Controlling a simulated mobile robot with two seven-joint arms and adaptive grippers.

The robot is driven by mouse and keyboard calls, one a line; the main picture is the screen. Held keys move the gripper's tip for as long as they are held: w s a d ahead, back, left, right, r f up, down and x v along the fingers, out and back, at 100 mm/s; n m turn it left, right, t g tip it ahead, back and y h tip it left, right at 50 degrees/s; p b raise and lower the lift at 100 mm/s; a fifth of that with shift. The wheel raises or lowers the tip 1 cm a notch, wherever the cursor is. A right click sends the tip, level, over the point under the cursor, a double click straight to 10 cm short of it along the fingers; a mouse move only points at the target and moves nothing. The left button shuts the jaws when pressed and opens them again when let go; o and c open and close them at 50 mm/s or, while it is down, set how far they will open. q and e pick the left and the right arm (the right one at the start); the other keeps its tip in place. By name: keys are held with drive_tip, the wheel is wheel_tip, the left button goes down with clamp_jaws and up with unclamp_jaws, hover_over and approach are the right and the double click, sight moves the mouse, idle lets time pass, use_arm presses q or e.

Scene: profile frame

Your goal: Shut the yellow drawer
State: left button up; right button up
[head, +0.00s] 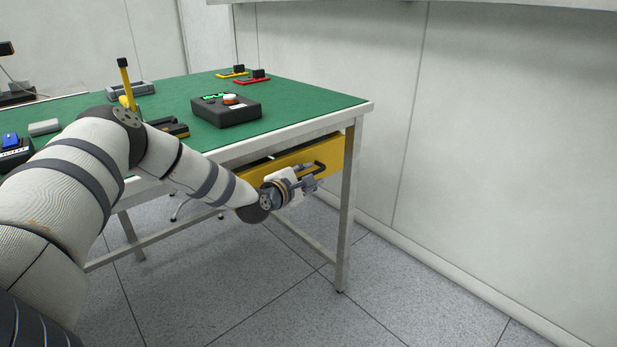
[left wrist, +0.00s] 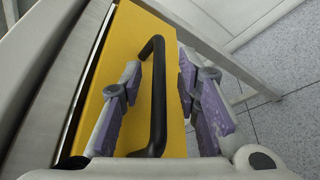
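The yellow drawer (head: 325,152) sits under the right end of the green-topped table, with a black bar handle on its front. In the left wrist view, the drawer front (left wrist: 130,50) lies straight ahead, and a narrow dark gap runs along its edge beside the table frame. My left gripper (head: 311,181) is at the handle (left wrist: 157,85). Its two fingers stand apart, one on each side of the handle, with yellow showing between the handle and the left finger. It looks open, not closed on the bar. My right gripper is not in view.
The green table (head: 315,97) carries a black box with buttons (head: 226,109), red and yellow items at the back, and other devices at the left. A metal table leg (head: 346,215) stands just right of the drawer. A pale wall (head: 500,130) runs along the right; the floor in front is clear.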

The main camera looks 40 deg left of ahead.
use_arm(q)
drive_tip(key=v, duration=1.2)
drive_tip(key=shift+d+f, duration=0.1)
